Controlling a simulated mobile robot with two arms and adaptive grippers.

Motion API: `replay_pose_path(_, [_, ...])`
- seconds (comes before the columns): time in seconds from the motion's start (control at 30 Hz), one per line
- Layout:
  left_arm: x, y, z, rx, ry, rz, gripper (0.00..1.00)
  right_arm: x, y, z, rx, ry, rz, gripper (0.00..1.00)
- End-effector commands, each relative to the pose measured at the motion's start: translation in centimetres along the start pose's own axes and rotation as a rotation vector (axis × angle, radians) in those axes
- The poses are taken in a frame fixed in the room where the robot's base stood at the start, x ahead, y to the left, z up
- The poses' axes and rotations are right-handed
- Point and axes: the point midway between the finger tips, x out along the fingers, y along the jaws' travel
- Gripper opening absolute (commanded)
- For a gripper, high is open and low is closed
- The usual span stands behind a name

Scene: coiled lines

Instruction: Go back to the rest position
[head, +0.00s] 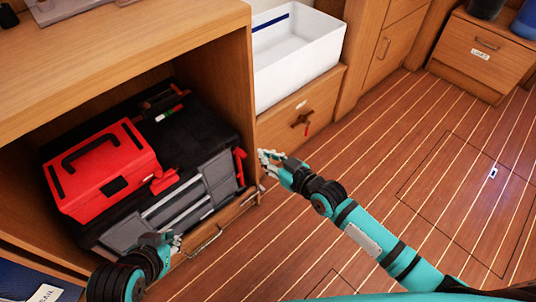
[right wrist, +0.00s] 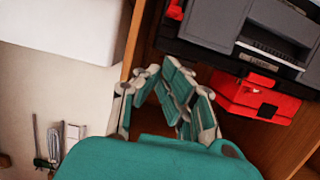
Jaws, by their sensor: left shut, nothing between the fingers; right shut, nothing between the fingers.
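My left gripper (head: 170,240) is at the lower left of the head view, shut and empty, in front of the grey drawers of the toolbox. My right gripper (head: 266,158) is shut and empty, near the right end of the open cabinet and in front of the wooden drawer. Its fingers also show in the right wrist view (right wrist: 172,88), with nothing between them. My right arm reaches in from the lower right of the head view.
A red toolbox (head: 98,172) sits on a black and grey drawer case (head: 190,195) inside the open wooden cabinet (head: 120,62). A white bin (head: 300,62) stands above a drawer (head: 312,112). The striped wooden floor (head: 420,160) at right is clear.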

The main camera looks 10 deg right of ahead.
Motion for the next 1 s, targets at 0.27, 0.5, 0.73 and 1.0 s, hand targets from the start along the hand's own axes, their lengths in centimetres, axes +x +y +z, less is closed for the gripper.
replay_pose_path(0.27, [-0.1,-0.1,0.5,-0.001,-0.025,-0.002,0.00,-0.3,0.0,0.0,0.000,-0.001,0.000,0.00])
replay_pose_path(0.5, [-0.1,-0.1,0.5,-0.001,-0.024,-0.002,0.00,-0.3,0.0,0.0,0.000,-0.001,0.000,0.00])
replay_pose_path(0.73, [-0.1,-0.1,0.5,-0.001,-0.025,-0.001,0.00,-0.9,-1.0,0.2,0.011,-0.023,-0.006,0.00])
replay_pose_path(1.0, [-0.1,-0.1,0.5,-0.001,-0.024,-0.001,0.00,-8.5,-4.4,2.1,0.084,-0.291,0.067,0.00])
